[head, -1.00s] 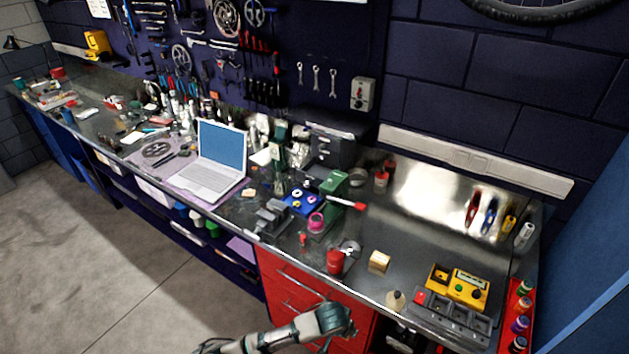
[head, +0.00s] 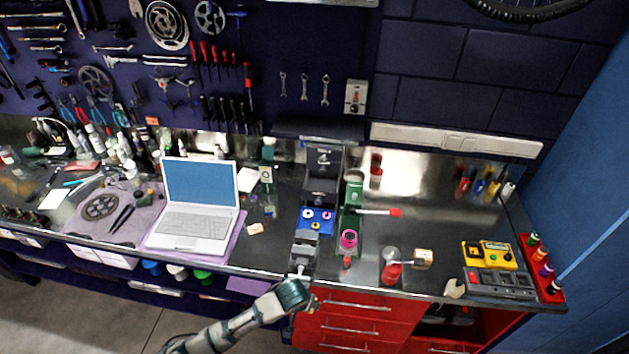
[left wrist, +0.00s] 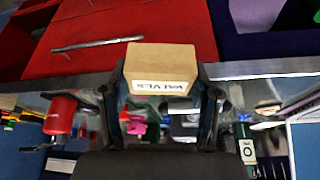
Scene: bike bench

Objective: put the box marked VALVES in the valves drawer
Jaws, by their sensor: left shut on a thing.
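My left gripper (head: 308,298) is in front of the bench edge, by the upper left corner of the red drawer unit (head: 345,318). In the left wrist view the gripper (left wrist: 163,100) is shut on a small tan box (left wrist: 160,60). The box has a white label reading VALVES, upside down in that view. In the head view the held box is mostly hidden by the hand. The red drawers have silver handles and look shut. I cannot read which one is the valves drawer. My right gripper is not in view.
Another small tan box (head: 423,258) stands on the bench near a red container (head: 391,272). A laptop (head: 195,207), a vise (head: 304,248) and a yellow device (head: 488,254) are also on the bench. An open red bay (head: 450,325) is right of the drawers.

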